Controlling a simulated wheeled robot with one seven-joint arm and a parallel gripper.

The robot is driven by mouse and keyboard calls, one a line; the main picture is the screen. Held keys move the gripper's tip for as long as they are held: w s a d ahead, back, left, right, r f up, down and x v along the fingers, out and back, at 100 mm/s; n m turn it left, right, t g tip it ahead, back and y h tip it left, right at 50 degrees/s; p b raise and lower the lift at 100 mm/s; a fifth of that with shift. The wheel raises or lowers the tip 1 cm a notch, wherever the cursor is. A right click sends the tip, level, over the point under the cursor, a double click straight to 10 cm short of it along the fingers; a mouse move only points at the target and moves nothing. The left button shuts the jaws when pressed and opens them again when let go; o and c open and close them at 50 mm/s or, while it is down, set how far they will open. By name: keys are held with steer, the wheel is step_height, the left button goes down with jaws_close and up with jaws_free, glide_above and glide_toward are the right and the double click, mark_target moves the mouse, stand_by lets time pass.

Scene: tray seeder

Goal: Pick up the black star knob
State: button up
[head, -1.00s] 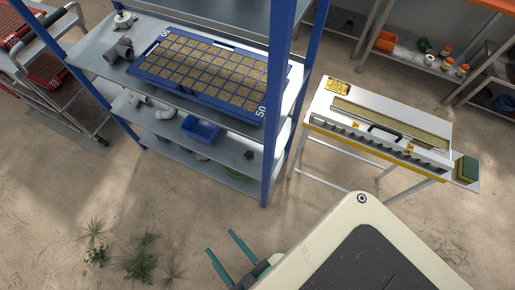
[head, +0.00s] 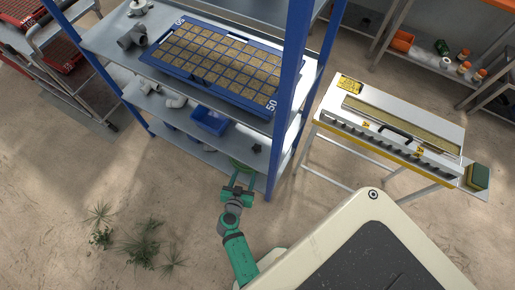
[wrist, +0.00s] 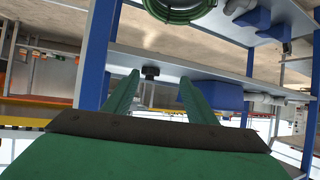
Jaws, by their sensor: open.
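The black star knob (head: 256,148) is a small dark piece on the middle shelf of the blue-posted rack, right of the blue bin. In the wrist view, which looks upside down, the knob (wrist: 150,72) shows at the shelf edge, between the two green fingers in the picture and beyond their tips. My gripper (head: 240,175) is open and empty, in front of the rack's right half and short of the knob. Its fingers (wrist: 159,78) point toward the rack.
The blue bin (head: 209,120) and grey pipe fittings (head: 175,101) share the knob's shelf. A green hose coil (wrist: 182,8) lies on the shelf below. A blue rack post (head: 286,110) stands right of the knob. A seed tray (head: 268,117) fills the shelf above.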

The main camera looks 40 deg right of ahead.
steer(key=m+h, duration=0.1)
steer(key=h, duration=0.1)
glide_toward(256, 148)
steer(key=shift+m+g, duration=0.3)
steer(key=shift+g, duration=0.1)
steer(key=x, duration=0.5)
steer(key=shift+s+d+f, duration=0.1)
steer(key=shift+s+d, duration=0.05)
steer(key=shift+d, duration=0.05)
steer(key=shift+w+r+x, duration=0.1)
steer(key=shift+w+x, duration=0.1)
steer(key=shift+x, duration=1.15)
steer(key=shift+w+r+x, duration=0.1)
steer(key=shift+w+x, duration=0.15)
steer(key=shift+x, duration=1.1)
steer(key=shift+a, duration=0.1)
steer(key=c, duration=1)
